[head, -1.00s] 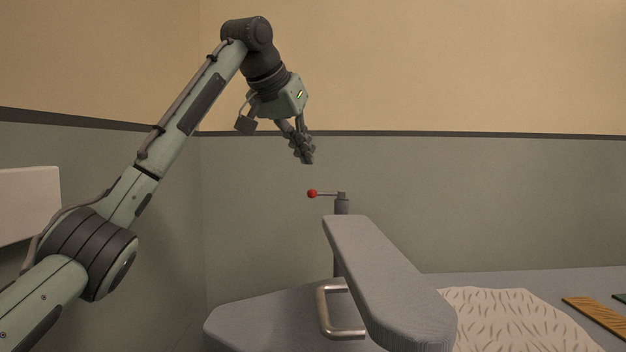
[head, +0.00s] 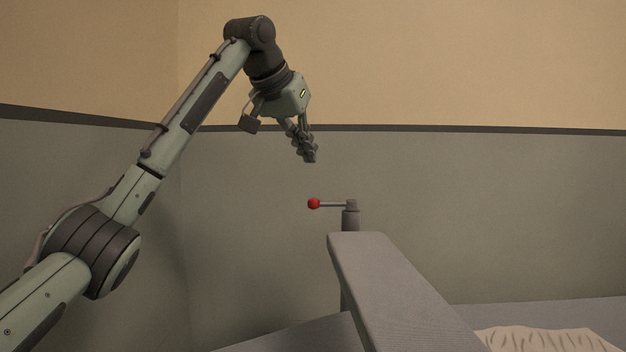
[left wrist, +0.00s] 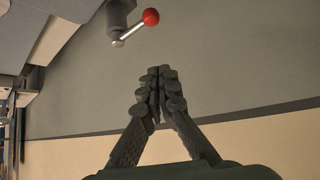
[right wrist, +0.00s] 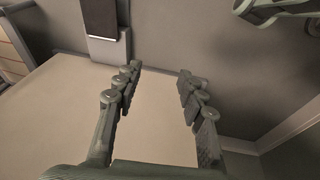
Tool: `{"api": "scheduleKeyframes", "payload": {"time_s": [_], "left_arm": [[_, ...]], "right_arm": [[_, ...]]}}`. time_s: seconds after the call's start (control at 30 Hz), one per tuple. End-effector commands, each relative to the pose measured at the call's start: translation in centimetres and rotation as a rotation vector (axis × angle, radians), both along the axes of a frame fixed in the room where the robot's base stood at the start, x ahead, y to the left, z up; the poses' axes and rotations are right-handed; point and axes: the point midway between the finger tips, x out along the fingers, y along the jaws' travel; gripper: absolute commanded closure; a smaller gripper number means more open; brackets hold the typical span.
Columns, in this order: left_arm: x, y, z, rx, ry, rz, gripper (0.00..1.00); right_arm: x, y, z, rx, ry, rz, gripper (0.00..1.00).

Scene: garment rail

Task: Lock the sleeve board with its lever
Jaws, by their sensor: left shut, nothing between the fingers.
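The lever (head: 332,204) is a short grey rod with a red ball end (head: 313,203). It sits on a dark post (head: 350,218) at the far end of the grey sleeve board (head: 400,290) and points left. My left gripper (head: 310,158) is shut and empty, above the red ball and apart from it. In the left wrist view the left gripper (left wrist: 158,75) shows its fingertips together, with the lever (left wrist: 132,33) and red ball (left wrist: 151,17) beyond them. My right gripper (right wrist: 160,85) shows only in the right wrist view, open and empty.
A grey surface (head: 300,336) lies below the sleeve board, with a cream ribbed cloth (head: 540,340) at the lower right. The wall (head: 500,200) stands behind. The space around the lever's ball is free.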

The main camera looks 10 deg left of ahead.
Motion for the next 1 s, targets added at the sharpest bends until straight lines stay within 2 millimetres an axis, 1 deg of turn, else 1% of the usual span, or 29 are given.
{"api": "scheduleKeyframes", "payload": {"time_s": [0.17, 0.3, 0.57, 0.63, 0.8, 1.0], "left_arm": [[1.6, -0.5, -1.7, 0.001, 0.005, 0.0, 1.0], [3.5, -1.0, -3.8, 0.001, 0.006, 0.001, 1.0], [6.9, -1.9, -7.1, 0.002, 0.004, 0.001, 1.0], [5.7, -1.5, -7.3, 0.002, -0.002, -0.001, 1.0], [4.0, -1.0, -7.8, 0.001, 0.0, 0.0, 1.0], [3.0, -0.8, -8.1, 0.001, 0.002, 0.001, 1.0]], "right_arm": [[-0.5, -0.2, -0.7, -0.005, 0.008, 0.005, 0.6], [-1.3, -0.4, -2.1, -0.015, 0.023, 0.017, 0.6], [-2.9, -1.0, -4.5, -0.03, 0.047, 0.037, 0.6], [-2.7, -0.9, -4.4, -0.028, 0.042, 0.036, 0.6], [-2.9, -0.9, -4.5, -0.029, 0.045, 0.038, 0.6], [-3.0, -1.0, -4.8, -0.03, 0.047, 0.04, 0.6]]}}
